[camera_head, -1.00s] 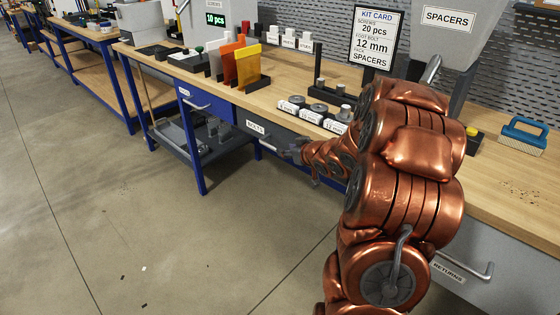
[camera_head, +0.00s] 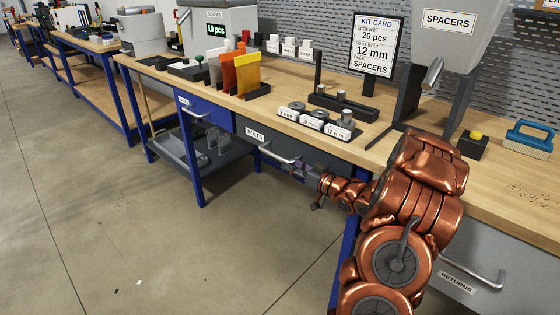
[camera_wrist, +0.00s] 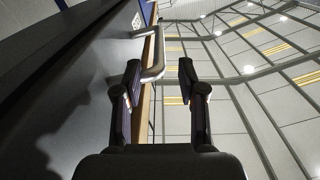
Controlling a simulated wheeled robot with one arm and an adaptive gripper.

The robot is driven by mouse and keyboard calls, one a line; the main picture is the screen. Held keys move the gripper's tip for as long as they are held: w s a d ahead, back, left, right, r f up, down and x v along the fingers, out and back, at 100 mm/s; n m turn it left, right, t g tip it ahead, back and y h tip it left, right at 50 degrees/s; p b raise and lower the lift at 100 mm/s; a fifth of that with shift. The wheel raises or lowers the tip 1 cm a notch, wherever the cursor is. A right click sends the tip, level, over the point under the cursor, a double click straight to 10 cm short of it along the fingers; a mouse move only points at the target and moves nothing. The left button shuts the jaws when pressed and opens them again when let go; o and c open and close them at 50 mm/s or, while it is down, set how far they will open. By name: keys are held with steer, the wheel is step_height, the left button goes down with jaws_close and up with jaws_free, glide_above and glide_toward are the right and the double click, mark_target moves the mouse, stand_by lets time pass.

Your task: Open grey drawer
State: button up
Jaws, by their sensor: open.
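A dark grey drawer labelled BOLTS (camera_head: 247,144) is under the workbench and looks shut. Its bar handle (camera_head: 278,156) sticks out of the front. A lighter grey drawer labelled RETURNS (camera_head: 490,247) is at the right, with its own handle (camera_head: 488,279). My gripper (camera_head: 300,170) is open at the right end of the BOLTS handle. In the wrist view, the handle (camera_wrist: 154,58) reaches between the open fingers of my gripper (camera_wrist: 160,72), nearer the left finger. The drawer front (camera_wrist: 70,90) fills the left of that view. Contact with the handle cannot be told.
A blue drawer (camera_head: 205,110) is left of the BOLTS drawer, above a grey lower shelf (camera_head: 205,157). The bench top holds labelled bolt holders (camera_head: 315,122), coloured panels (camera_head: 247,75) and a kit card (camera_head: 375,45).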

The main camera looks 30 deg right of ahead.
mark_target(281, 159)
steer(key=shift+x, duration=2.7)
jaws_close()
